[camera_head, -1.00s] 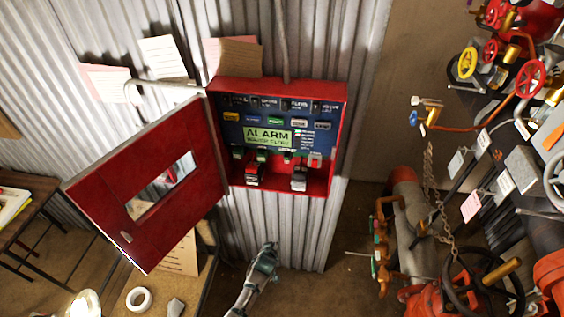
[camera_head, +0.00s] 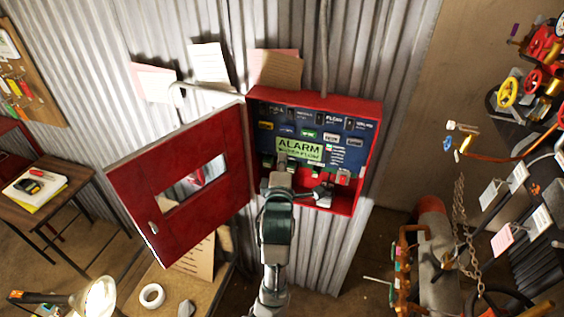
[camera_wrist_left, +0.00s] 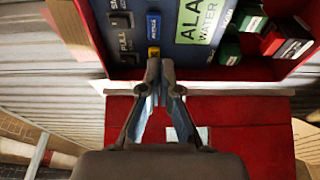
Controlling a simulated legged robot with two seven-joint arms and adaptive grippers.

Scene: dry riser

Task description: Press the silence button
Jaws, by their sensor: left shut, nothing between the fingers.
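The red alarm box (camera_head: 375,150) is open, with a dark blue panel (camera_head: 345,157) and a green ALARM display (camera_head: 299,150). A row of small coloured buttons runs above the display: yellow (camera_head: 265,126), blue (camera_head: 287,131), green (camera_head: 308,135) and pale ones. Their lettering is too small to tell which is silence. My left gripper (camera_head: 279,181) is in front of the box's lower part, hiding some of it. In the left wrist view its fingers (camera_wrist_left: 160,68) are shut and empty, tips appearing just below the yellow button (camera_wrist_left: 153,54). Contact cannot be told. My right gripper is not in view.
The box's red door (camera_head: 190,190) hangs open to the left, with a window. Red and green items stand in the box's lower part. Pipes and valves (camera_head: 430,240) crowd the right. A lit lamp (camera_head: 97,297) and tape roll (camera_head: 151,295) are at lower left.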

